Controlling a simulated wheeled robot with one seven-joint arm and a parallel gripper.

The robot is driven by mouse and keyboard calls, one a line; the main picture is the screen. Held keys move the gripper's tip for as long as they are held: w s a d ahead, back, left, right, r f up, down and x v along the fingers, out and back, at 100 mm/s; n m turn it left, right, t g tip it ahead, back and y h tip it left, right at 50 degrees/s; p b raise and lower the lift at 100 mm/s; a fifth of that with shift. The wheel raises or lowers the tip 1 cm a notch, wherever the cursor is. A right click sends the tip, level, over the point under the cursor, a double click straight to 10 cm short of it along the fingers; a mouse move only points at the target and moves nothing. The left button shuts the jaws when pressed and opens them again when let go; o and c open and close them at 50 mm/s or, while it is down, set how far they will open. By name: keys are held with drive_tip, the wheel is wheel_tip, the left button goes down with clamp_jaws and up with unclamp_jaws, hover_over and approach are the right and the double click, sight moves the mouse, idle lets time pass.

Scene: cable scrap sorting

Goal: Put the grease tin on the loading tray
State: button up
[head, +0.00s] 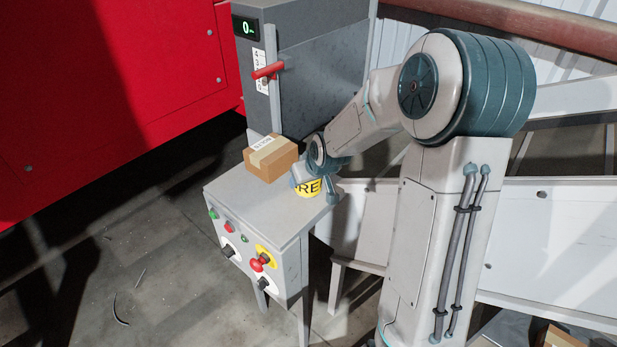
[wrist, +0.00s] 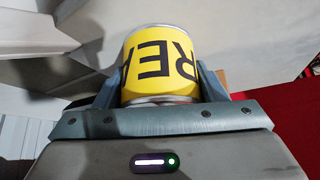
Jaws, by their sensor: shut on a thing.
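The grease tin is a yellow can with black letters. In the wrist view the grease tin (wrist: 160,68) sits between the two fingers of my gripper (wrist: 160,88), which is shut on it. In the head view the grease tin (head: 308,187) shows at the end of my arm, at the right back part of the grey control stand's top. My gripper (head: 315,188) partly covers it there. I cannot tell whether the tin touches the top. I cannot make out a loading tray for certain in either view.
A cardboard box (head: 271,157) lies on the control stand (head: 255,203), left of the tin. The stand's front has buttons and a red knob (head: 262,262). A grey machine with a red lever (head: 268,71) and a display reading 0 stands behind. A red cabinet (head: 130,90) is at the left.

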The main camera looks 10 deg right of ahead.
drive_tip(key=o, duration=1.3)
drive_tip(key=shift+r, duration=0.1)
drive_tip(key=shift+s+d+r+p, duration=0.1)
drive_tip(key=shift+s+r+p, duration=0.15)
drive_tip(key=shift+r, duration=0.25)
drive_tip(key=p+v, duration=0.4)
drive_tip(key=v, duration=0.5)
drive_tip(key=shift+s+a+r+m+g+h+p, duration=0.15)
drive_tip(key=shift+s+a+r+m+g+h, duration=0.2)
drive_tip(key=shift+s+r, duration=2.45)
drive_tip(key=shift+s+a+r+m+g+h+p, duration=0.15)
drive_tip(key=shift+s+r+m+g, duration=0.45)
drive_tip(key=shift+s, duration=4.2)
drive_tip(key=shift+s+a+r+m+g+h+p, duration=0.1)
drive_tip(key=shift+s+r+m+g+h+p, duration=0.15)
drive_tip(key=shift+s+r, duration=2.6)
drive_tip(key=shift+s+f, duration=0.9)
drive_tip(key=shift+f, duration=0.1)
